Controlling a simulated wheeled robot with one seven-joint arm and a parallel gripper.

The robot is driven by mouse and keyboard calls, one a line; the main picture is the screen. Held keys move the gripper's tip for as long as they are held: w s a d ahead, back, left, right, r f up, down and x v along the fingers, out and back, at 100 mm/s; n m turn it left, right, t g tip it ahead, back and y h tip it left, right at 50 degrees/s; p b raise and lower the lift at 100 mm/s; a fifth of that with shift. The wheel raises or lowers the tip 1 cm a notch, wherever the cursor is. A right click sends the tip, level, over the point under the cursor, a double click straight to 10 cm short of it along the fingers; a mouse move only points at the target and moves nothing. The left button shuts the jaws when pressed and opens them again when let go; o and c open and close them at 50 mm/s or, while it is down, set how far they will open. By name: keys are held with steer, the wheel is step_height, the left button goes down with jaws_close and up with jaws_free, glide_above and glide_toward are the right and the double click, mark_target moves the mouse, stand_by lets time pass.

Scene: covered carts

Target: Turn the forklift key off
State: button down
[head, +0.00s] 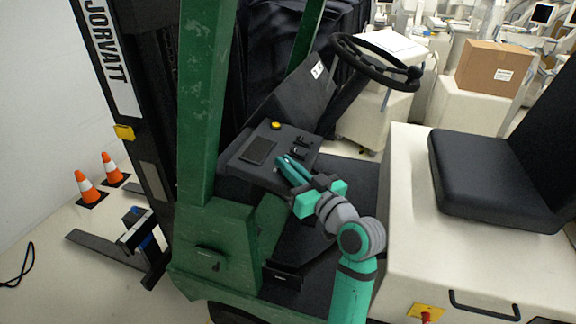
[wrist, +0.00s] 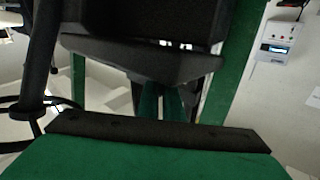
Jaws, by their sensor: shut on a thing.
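The green forklift (head: 207,110) has a dark grey dashboard console (head: 232,165) with a yellow button, a dark rectangular panel and small black levers. My teal gripper (head: 284,160) reaches in from the lower right, its fingertips at the console's right part, below the levers. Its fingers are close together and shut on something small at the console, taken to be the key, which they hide. In the wrist view the two fingers (wrist: 167,92) point at the console's dark edge (wrist: 140,57); the key cannot be made out there either.
The steering wheel (head: 375,62) rises behind the console. The black seat (head: 490,180) on its cream base is to the right. The green front post stands left of the console. Orange cones (head: 88,186), a cardboard box (head: 494,68) and covered carts are farther off.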

steer(key=n+g+y, duration=0.5)
steer(key=n+y, duration=0.1)
steer(key=shift+d+g, duration=0.1)
steer(key=shift+g, duration=0.3)
steer(key=shift+n+g+y, duration=0.9)
steer(key=shift+n+g, duration=0.5)
steer(key=shift+g, duration=0.6)
steer(key=c, duration=1.9)
jaws_free()
steer(key=v, duration=1)
steer(key=shift+s+d+f, duration=0.1)
steer(key=shift+d+f, duration=0.05)
steer(key=shift+d, duration=0.15)
